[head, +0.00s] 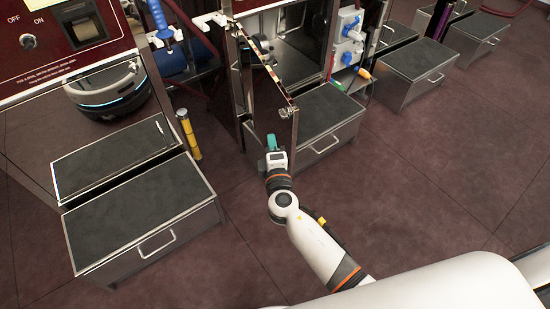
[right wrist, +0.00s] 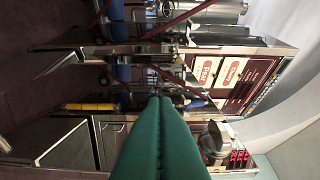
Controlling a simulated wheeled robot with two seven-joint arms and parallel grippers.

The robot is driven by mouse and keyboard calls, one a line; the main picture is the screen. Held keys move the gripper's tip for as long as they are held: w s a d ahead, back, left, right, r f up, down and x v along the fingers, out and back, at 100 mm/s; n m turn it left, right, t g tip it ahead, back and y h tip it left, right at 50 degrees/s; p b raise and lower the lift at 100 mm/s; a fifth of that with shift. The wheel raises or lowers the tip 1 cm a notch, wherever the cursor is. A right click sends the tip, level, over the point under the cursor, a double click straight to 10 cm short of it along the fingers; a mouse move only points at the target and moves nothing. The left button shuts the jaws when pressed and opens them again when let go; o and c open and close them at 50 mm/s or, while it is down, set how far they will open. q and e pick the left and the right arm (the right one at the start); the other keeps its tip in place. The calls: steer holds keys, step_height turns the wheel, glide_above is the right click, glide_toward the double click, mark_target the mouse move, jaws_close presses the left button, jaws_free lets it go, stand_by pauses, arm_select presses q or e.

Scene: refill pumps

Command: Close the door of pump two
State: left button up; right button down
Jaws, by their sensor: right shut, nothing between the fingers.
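The door (head: 285,128) of the middle pump stands open, swung out toward me. Its upper edge runs down and to the right from the pump's frame. The pump's dark inner cavity (head: 305,50) shows behind it. My right gripper (head: 272,143) is at the door's near lower part, close to its face; I cannot tell whether it touches. Its teal fingers are shut together and empty, and they also show in the right wrist view (right wrist: 158,130). The door does not show clearly in the right wrist view. My left gripper is not in view.
A grey-topped step box (head: 325,115) with a handle stands below the open pump. Another step box (head: 140,220) is at the left, by a yellow cylinder (head: 188,135). Blue and white connectors (head: 350,28) stick out right of the cavity.

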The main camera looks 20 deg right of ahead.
mark_target(287, 140)
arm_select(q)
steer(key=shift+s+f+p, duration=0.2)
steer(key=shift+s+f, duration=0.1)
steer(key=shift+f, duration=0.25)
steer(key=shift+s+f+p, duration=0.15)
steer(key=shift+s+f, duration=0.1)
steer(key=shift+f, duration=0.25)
arm_select(e)
steer(key=d, duration=0.4)
steer(key=shift+w, duration=0.25)
steer(key=shift+d, duration=0.1)
